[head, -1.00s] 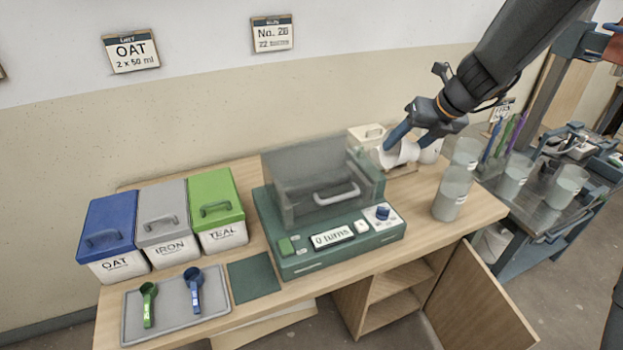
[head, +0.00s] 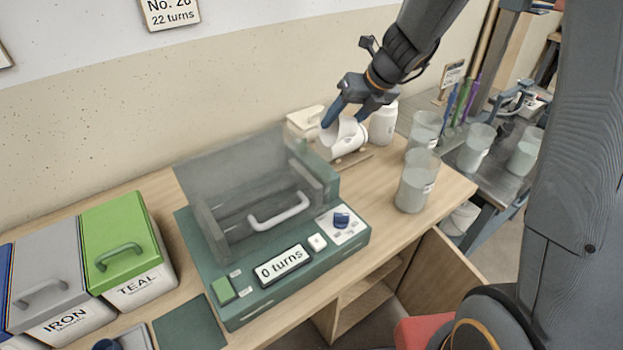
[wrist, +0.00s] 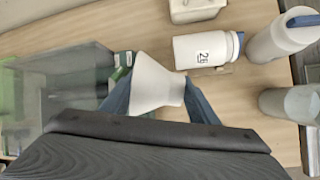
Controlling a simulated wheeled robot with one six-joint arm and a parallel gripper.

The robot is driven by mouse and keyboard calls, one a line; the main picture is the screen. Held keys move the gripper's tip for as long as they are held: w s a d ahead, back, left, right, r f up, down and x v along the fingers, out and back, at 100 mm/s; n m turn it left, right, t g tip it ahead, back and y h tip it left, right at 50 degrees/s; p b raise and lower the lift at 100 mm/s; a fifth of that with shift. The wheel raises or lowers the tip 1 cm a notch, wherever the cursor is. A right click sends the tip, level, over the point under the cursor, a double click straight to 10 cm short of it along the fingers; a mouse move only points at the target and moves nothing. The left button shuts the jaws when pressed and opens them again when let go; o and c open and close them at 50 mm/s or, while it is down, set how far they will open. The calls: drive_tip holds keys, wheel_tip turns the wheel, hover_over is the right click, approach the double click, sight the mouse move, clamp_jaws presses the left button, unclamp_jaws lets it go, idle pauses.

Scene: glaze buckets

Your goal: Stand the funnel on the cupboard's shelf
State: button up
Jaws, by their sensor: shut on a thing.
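My gripper (head: 346,112) is shut on a white funnel (wrist: 155,84), which sits between its two blue fingers in the wrist view. In the head view the funnel (head: 333,132) is just below the fingertips, above the back of the table. Whether it touches anything there I cannot tell. The cupboard is under the table, with its door (head: 437,280) standing open at the right. Its shelf (head: 362,292) shows only partly; the tabletop hides the rest.
A green mixing machine (head: 275,270) with a clear hood stands left of my gripper. A labelled white bottle (wrist: 203,50) lies near the funnel; another bottle (head: 383,124) stands beside it. Clear cups (head: 414,185) stand near the table's right end. Lidded bins (head: 122,255) are at left.

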wheel_tip(320, 180, down, 17)
drive_tip(key=b, duration=0.3)
drive_tip(key=shift+f+b, duration=0.2)
drive_tip(key=shift+b, duration=0.2)
drive_tip(key=o, duration=1.3)
drive_tip(key=shift+o, duration=0.2)
drive_tip(key=shift+r, duration=0.1)
